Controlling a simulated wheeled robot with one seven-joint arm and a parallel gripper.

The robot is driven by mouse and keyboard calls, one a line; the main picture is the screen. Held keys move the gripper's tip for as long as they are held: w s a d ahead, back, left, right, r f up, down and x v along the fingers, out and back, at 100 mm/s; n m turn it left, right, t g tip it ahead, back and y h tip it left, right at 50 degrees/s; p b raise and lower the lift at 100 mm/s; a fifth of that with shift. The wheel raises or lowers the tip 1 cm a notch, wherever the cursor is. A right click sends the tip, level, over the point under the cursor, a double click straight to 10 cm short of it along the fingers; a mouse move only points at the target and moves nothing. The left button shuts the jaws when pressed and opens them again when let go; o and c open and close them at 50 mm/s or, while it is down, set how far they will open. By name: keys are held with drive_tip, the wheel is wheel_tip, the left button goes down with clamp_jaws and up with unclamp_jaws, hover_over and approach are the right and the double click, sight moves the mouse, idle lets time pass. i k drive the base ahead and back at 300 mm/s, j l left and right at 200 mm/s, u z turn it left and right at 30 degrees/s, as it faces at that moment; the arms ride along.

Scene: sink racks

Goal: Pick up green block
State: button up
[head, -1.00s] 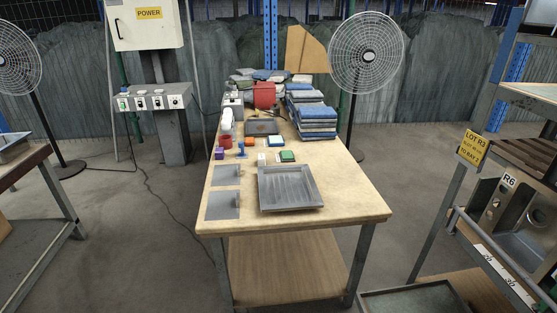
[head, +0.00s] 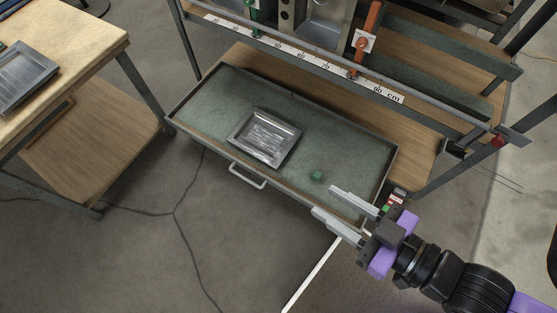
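A small green block (head: 317,176) lies on the green-grey floor of a pulled-out drawer (head: 215,103), right of a metal tray. My gripper (head: 322,200) is in the lower right of the head view, with its two light grey fingers spread apart and pointing up-left toward the drawer. It is open and nothing shows between the fingers. The fingertips appear close to the drawer's front edge, just below the block in the picture and apart from it. The exact height of the fingers above the drawer is hard to tell.
A square metal tray (head: 264,137) lies in the drawer. The drawer's handle (head: 247,177) sticks out at the front. A rail with a centimetre scale (head: 310,62) and orange and green clamps crosses above and behind the drawer. A wooden table (head: 85,50) stands at the left.

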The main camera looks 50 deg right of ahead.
sight(317, 176)
drive_tip(key=k+z, duration=0.2)
drive_tip(key=k, duration=0.2)
drive_tip(key=k+z, duration=0.5)
drive_tip(key=k, duration=0.2)
